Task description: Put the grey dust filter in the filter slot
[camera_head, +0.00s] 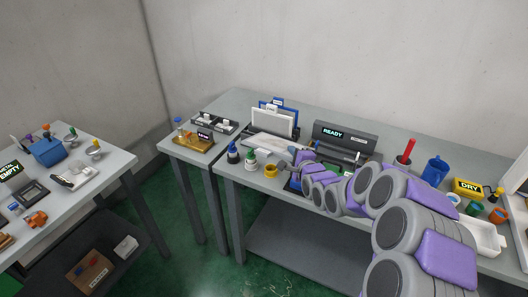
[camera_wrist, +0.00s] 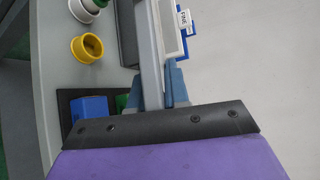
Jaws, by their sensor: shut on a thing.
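My gripper (camera_wrist: 160,85) is shut on a grey, flat, narrow-edged thing (camera_wrist: 150,50), which I take to be the grey dust filter. In the wrist view it stands out between the two blue-grey fingers, away from the palm. I cannot make out which opening is the filter slot. My arm hides part of the table.
A dark machine with a READY display (camera_head: 345,139) stands right of the panels. Bare tabletop (camera_head: 325,112) lies behind.

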